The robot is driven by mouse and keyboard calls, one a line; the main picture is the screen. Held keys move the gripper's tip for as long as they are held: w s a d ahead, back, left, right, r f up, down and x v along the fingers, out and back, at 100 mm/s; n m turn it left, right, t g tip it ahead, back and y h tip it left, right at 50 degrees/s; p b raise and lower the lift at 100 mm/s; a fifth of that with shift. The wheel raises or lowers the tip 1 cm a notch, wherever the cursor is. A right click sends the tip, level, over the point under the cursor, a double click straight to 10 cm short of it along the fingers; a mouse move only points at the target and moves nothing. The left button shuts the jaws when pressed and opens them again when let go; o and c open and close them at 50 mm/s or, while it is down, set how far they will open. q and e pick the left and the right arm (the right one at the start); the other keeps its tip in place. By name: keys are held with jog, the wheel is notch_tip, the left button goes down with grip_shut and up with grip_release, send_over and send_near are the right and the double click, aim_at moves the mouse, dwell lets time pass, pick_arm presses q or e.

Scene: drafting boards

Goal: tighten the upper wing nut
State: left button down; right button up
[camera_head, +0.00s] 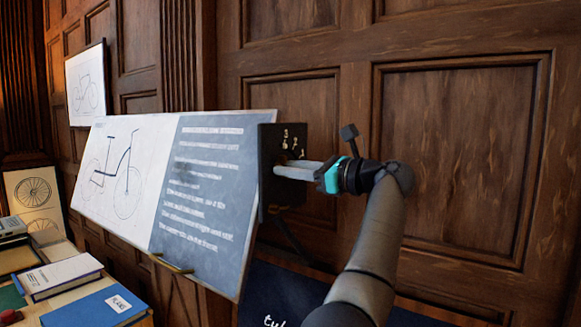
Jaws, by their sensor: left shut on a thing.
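A black side plate (267,183) with pale numerals near its top stands at the right edge of the drafting board (215,190). My left gripper (281,168) reaches in from the right, its pale fingers lying level against the plate just below the numerals. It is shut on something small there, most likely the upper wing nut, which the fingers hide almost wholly. I cannot tell how the nut's wings are turned. No other wing nut can be made out. My right gripper is not in view.
Books, among them a blue one (95,307) and a white one (62,273), lie on a table at the lower left. A framed bicycle drawing (86,85) hangs on the panelled wall (455,150). A dark lettered panel (285,297) stands below the gripper.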

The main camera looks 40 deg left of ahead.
pick_arm(q)
jog(key=shift+m+p, duration=5.6)
jog(key=shift+m, duration=4.7)
jog(key=c, duration=0.7)
grip_release()
jog(key=shift+c, duration=0.2)
jog(key=w+d+b, duration=0.1)
jog(key=d+b, duration=0.4)
jog(key=d, duration=1)
jog(key=shift+w+d, duration=0.15)
jog(key=shift+w, duration=0.1)
